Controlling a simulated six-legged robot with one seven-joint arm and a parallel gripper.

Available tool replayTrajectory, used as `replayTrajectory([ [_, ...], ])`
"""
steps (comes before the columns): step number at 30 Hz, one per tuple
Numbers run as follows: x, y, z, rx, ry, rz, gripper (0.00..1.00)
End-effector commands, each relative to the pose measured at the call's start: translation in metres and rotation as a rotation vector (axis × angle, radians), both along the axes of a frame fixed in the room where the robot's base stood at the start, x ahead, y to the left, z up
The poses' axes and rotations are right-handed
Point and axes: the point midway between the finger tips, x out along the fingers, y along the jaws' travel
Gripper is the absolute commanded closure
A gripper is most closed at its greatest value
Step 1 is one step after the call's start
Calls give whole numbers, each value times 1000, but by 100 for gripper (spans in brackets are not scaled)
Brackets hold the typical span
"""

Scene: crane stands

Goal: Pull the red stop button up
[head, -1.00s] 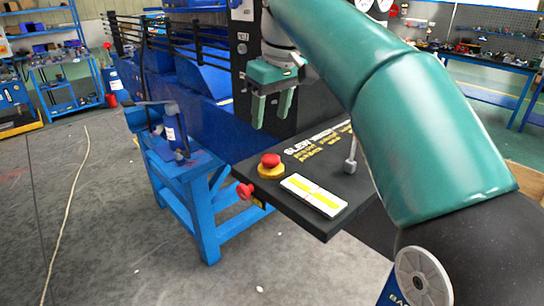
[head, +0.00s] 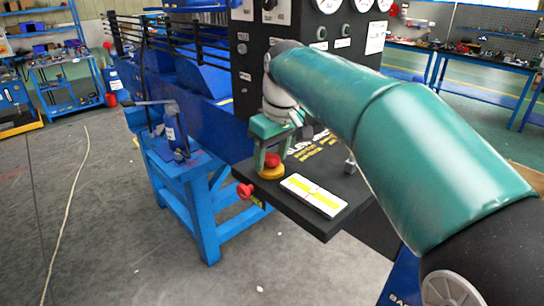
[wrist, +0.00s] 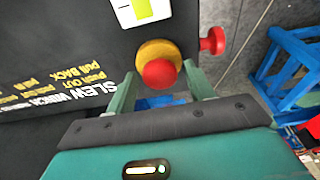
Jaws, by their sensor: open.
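The red stop button (head: 271,160) is a red mushroom knob on a yellow round base, on top of the black control panel (head: 330,222). In the wrist view the red knob (wrist: 159,73) shows between the tips of my two green fingers. My gripper (head: 270,165) points down over the button from behind it in the head view. Its fingers are open, one on each side of the knob. In the wrist view I see gaps beside the knob, and I cannot tell if either finger touches it.
A second red knob (head: 245,191) sticks out from the panel's front side. A white and yellow label plate (head: 313,195) lies to the right of the button. A short lever (head: 350,166) stands farther right. The upright gauge panel (head: 300,40) rises behind.

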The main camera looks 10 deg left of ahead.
Motion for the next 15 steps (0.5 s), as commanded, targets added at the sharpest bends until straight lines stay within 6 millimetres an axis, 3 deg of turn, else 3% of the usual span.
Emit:
replayTrajectory([
  [4, 0, 0, 0, 0, 0, 0, 47],
  [9, 0, 0, 0, 0, 0, 0, 79],
  [15, 0, 0, 1, 0, 0, 0, 81],
])
